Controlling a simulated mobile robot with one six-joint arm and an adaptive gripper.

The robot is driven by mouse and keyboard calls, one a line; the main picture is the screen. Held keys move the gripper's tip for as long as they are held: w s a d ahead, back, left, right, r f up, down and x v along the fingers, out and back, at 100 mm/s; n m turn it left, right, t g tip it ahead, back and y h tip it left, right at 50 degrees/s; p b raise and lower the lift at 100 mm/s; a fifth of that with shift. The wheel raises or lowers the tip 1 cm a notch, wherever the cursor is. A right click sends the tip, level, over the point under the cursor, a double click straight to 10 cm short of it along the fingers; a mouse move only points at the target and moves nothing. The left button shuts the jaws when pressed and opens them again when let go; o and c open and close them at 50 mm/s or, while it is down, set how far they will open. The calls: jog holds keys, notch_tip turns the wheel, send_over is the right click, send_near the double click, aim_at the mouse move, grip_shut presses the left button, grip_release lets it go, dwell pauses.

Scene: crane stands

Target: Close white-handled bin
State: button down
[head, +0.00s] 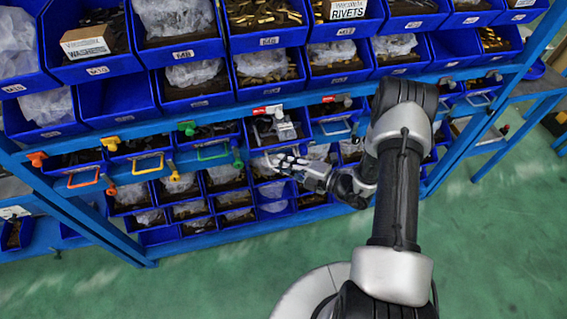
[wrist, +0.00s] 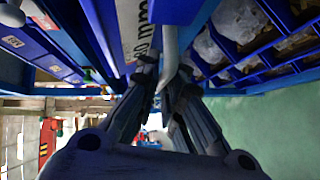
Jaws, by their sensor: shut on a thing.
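The white-handled bin (head: 262,151) is a blue bin in the handled row of the rack, holding grey and dark parts. Its front appears to stand out a little past its neighbours. My gripper (head: 277,162) is at its front, shut on the white handle. In the wrist view the fingers of my gripper (wrist: 160,82) close around the pale handle bar (wrist: 170,48). In the head view the gripper hides most of this handle. How far the bin is out of its slot is hard to tell.
Beside it are bins with a green handle (head: 213,153), a yellow handle (head: 147,163) and an orange handle (head: 84,178) to the left, and a pale handle (head: 338,127) to the right. More blue bins fill the rows above and below. The green floor (head: 220,280) in front is clear.

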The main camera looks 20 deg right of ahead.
jog(key=shift+w, duration=0.1)
dwell(0.3)
jog(key=w+b, duration=0.1)
jog(key=w, duration=0.3)
jog(key=c, duration=1.7)
grip_release()
jog(key=shift+s, duration=0.1)
send_near(274, 151)
jog(key=f+v, duration=0.1)
jog(key=v, duration=0.3)
jog(key=shift+d+r, duration=0.2)
jog(key=shift+r, duration=0.1)
jog(key=shift+c, duration=0.6)
